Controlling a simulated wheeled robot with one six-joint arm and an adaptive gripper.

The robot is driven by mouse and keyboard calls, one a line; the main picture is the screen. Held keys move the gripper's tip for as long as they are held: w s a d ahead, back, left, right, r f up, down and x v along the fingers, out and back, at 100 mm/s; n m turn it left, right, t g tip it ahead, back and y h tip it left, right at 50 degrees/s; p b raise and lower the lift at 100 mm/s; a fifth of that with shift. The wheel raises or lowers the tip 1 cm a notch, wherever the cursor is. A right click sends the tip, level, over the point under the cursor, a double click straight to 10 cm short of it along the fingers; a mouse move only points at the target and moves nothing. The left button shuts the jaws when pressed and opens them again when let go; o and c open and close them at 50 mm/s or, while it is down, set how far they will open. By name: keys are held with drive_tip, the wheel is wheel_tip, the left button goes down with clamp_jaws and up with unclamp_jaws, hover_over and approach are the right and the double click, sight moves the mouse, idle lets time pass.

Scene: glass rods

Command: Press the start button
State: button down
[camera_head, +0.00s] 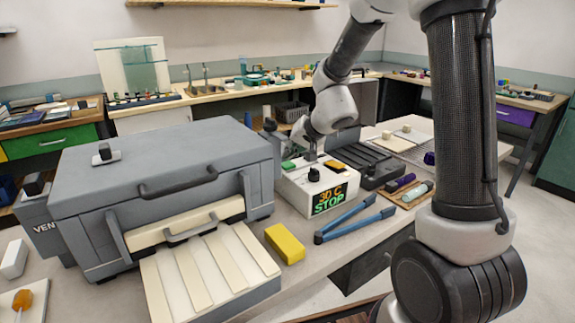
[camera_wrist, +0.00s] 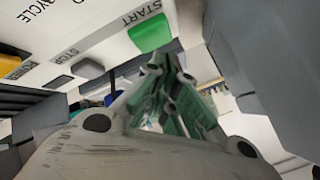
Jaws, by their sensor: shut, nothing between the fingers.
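A white control box (camera_head: 318,186) stands on the bench, with a black knob and a display reading "30 C STOP". A green button (camera_head: 288,165) is on its top at the left. In the wrist view the green button (camera_wrist: 150,33) is beside the word START, with a grey button (camera_wrist: 88,68) next to STOP. My gripper (camera_head: 310,157) points down over the box top, just right of the green button in the head view. In the wrist view its closed fingertips (camera_wrist: 168,68) are close to the green button; I cannot tell whether they touch anything.
A grey furnace-like machine (camera_head: 165,165) with a handled lid stands left of the box. A yellow block (camera_head: 285,244) and blue tongs (camera_head: 352,220) lie in front. A dark ribbed unit (camera_head: 362,160) is behind on the right. Bare bench shows around the tongs.

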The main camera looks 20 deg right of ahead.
sight(290, 163)
drive_tip(key=shift+f, duration=0.15)
drive_tip(key=shift+f, duration=0.3)
drive_tip(key=shift+f, duration=0.45)
idle(0.7)
drive_tip(key=shift+r, duration=0.9)
drive_tip(key=shift+r, duration=2.5)
